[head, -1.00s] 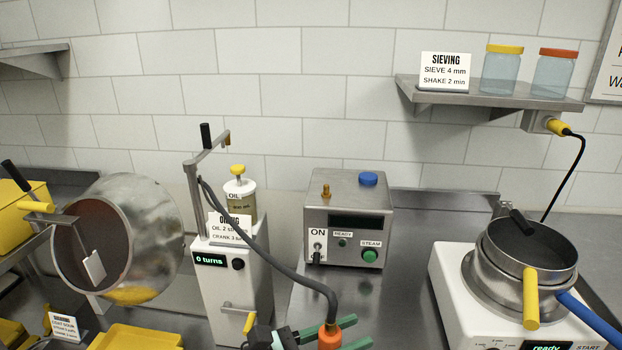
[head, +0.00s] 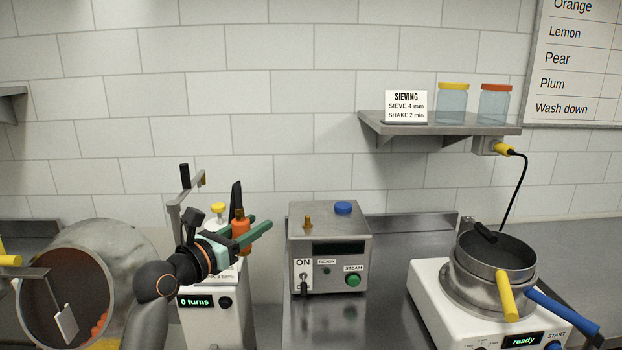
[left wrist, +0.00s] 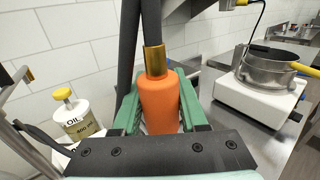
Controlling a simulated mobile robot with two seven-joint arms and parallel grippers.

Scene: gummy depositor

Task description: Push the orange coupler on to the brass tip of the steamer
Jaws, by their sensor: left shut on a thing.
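The steamer (head: 329,249) is a grey metal box with a blue cap, an ON switch and a green STEAM button. Its brass tip (head: 308,222) stands upright and bare on its top left. My left gripper (head: 256,230) is shut on the orange coupler (head: 241,232), which is upright and left of the brass tip, apart from it. In the left wrist view the coupler (left wrist: 159,103) sits between the green fingers, with a brass collar and dark hose rising from it. The coupler's lower end is hidden there. My right gripper is not in view.
The oiling machine (head: 208,312) stands behind my left arm, with a metal drum (head: 95,262) to its left. A white sieving machine with stacked pans (head: 496,275) stands right of the steamer. A shelf (head: 440,124) with jars is above. Bare counter lies between steamer and sieving machine.

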